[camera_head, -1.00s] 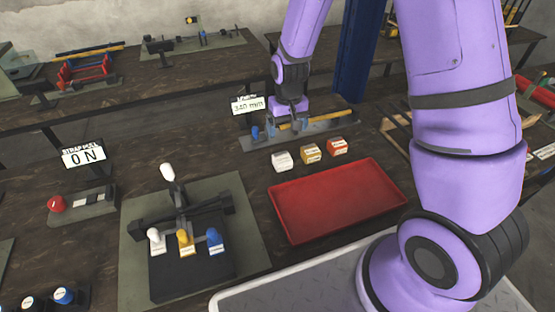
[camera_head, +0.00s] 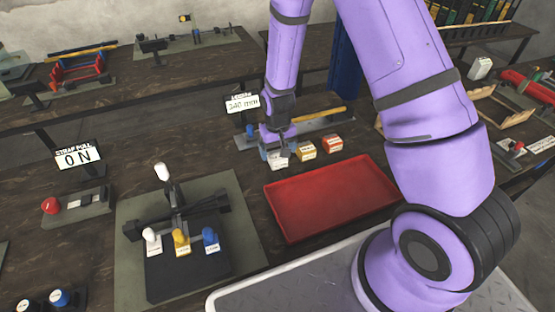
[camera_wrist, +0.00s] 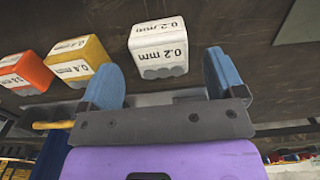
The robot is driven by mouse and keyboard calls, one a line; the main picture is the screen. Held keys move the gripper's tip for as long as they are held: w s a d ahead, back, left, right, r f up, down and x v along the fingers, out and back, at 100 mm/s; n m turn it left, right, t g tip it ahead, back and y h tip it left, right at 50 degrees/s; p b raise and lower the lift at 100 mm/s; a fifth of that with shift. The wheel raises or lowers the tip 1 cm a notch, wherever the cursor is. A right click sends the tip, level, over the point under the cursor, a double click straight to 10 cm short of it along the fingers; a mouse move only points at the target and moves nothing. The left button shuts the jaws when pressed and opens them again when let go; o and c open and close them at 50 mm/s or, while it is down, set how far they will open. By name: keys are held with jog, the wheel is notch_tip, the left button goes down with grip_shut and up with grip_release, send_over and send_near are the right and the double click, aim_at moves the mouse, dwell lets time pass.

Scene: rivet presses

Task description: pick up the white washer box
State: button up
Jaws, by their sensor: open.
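The white washer box (camera_wrist: 159,46), marked 0.2 mm, sits on the dark bench.
A yellow box (camera_head: 306,152) and a red box (camera_head: 332,144) stand in a row to the right of the white one. A red tray (camera_head: 335,197) lies in front. A gauge stand with a sign (camera_head: 242,103) is behind. A lever press (camera_head: 180,215) stands at left.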

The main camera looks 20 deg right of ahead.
jog(key=shift+f, duration=1.35)
jog(key=c, duration=1)
jog(key=shift+c, duration=0.3)
jog(key=shift+r, duration=0.15)
